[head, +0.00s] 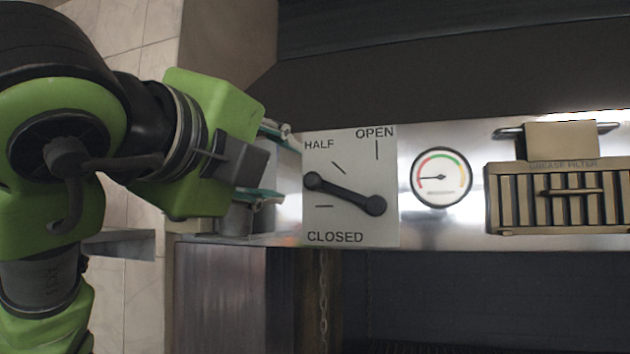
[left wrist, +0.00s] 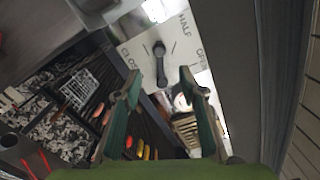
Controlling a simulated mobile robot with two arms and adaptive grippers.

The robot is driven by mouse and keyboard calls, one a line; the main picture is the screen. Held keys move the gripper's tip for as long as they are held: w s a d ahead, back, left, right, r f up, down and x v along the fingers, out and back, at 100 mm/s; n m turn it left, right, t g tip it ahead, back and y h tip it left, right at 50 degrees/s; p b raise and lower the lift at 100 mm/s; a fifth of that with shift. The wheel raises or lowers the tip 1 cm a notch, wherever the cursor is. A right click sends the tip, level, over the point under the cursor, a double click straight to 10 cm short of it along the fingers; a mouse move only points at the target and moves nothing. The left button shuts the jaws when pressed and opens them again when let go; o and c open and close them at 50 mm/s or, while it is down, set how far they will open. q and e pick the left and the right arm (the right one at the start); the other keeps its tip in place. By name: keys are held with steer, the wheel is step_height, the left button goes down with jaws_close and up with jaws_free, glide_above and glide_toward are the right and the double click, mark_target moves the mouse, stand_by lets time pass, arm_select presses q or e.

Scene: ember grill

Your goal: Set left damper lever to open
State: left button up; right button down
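The left damper lever (head: 345,193) is a dark bar on a white plate (head: 385,230) marked HALF, OPEN and CLOSED. Its pivot is at the lower right, and its knob end points left and slightly up, between the CLOSED and HALF ticks. The lever also shows in the left wrist view (left wrist: 161,66), beyond my fingertips. My left gripper (head: 279,166) is just left of the plate, with its two green fingers apart and nothing between them. In the left wrist view my left gripper (left wrist: 160,82) shows open. My right gripper is not in view.
A round gauge (head: 441,178) and a grease filter (head: 557,195) are right of the plate on the metal panel. A dark hood overhangs above. In the left wrist view, a grill bed with coals (left wrist: 62,135), a wire basket (left wrist: 80,90) and several food pieces lie at the left.

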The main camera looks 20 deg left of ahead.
mark_target(311, 180)
arm_select(q)
steer(key=w+p, duration=0.6)
steer(key=w, duration=0.7)
steer(key=shift+d+p, duration=0.2)
steer(key=shift+p, duration=0.1)
steer(key=shift+w+f, duration=0.1)
steer(key=shift+w, duration=0.3)
jaws_close()
